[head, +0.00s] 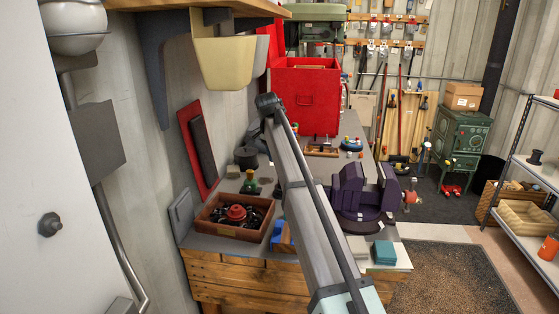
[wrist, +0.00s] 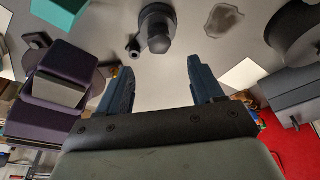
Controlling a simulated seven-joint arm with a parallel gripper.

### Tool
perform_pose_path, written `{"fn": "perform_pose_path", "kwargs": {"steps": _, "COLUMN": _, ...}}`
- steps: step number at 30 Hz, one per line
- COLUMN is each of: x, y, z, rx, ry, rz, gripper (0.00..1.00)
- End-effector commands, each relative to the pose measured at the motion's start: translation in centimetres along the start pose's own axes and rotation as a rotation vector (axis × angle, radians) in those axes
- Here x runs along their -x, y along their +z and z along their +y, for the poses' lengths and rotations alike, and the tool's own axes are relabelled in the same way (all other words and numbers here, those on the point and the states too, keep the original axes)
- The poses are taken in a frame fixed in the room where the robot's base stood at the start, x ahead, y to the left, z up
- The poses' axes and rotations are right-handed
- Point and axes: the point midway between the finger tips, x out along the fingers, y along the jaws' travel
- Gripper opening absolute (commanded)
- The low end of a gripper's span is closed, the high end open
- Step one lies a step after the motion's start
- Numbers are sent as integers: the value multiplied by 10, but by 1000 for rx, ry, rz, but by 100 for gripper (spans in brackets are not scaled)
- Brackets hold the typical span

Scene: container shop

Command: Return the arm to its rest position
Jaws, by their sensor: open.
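My gripper (wrist: 158,66) shows in the wrist view with its two dark blue fingers spread apart and nothing between them. It is over the grey bench top, with a dark round knobbed object (wrist: 157,28) beyond the fingertips. In the head view my arm reaches from the bottom edge up and left over the bench (head: 225,243); my gripper cannot be made out there. The purple vise (head: 352,192) stands right of my arm, and it shows at the left in the wrist view (wrist: 58,80).
A wooden tray (head: 262,207) with a red part and dark small pieces sits left of my arm. A red tool chest (head: 306,97) stands at the back. A teal block (head: 385,252) lies at the near right corner. A cream bin (head: 229,62) hangs above. Floor is open right of the bench.

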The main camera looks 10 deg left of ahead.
Motion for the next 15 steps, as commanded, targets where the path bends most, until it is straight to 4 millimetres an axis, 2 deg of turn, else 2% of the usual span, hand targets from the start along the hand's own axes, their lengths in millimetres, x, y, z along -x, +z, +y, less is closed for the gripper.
{"fn": "perform_pose_path", "kwargs": {"steps": 1, "x": 0, "y": 0, "z": 0, "rx": 0, "ry": 0, "rz": 0, "gripper": 66}}
{"fn": "perform_pose_path", "kwargs": {"steps": 4, "x": -1, "y": -2, "z": 0, "rx": -2, "ry": 0, "rz": -14, "gripper": 57}}
{"fn": "perform_pose_path", "kwargs": {"steps": 15, "x": -3, "y": -18, "z": -1, "rx": -6, "ry": 1, "rz": -234, "gripper": 57}}
